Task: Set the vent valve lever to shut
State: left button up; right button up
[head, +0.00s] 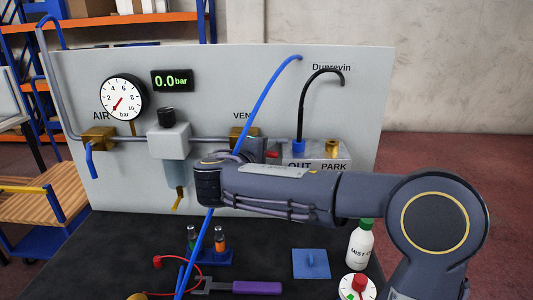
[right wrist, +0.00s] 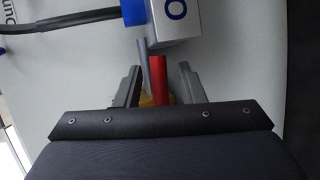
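The vent valve is a brass body (head: 243,133) on the grey pipe under the VENT label, partly covered by my right arm. Its red lever (head: 272,154) shows as a small tip just beyond my arm, beside the block marked OUT. In the right wrist view the red lever (right wrist: 159,80) lies nearly along the grey pipe. My right gripper (right wrist: 160,67) is open, with one finger on each side of the lever and gaps showing. I cannot tell whether a finger touches it. In the head view my own wrist hides the fingers. My left gripper is not in view.
A blue AIR lever (head: 91,160), a gauge (head: 123,99) and a 0.0 bar display (head: 172,80) are on the panel. A blue hose (head: 262,100) crosses near my wrist. A white bottle (head: 361,245) and a purple-handled tool (head: 257,287) are on the dark table.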

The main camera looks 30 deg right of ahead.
jog(key=shift+c, duration=0.5)
grip_shut()
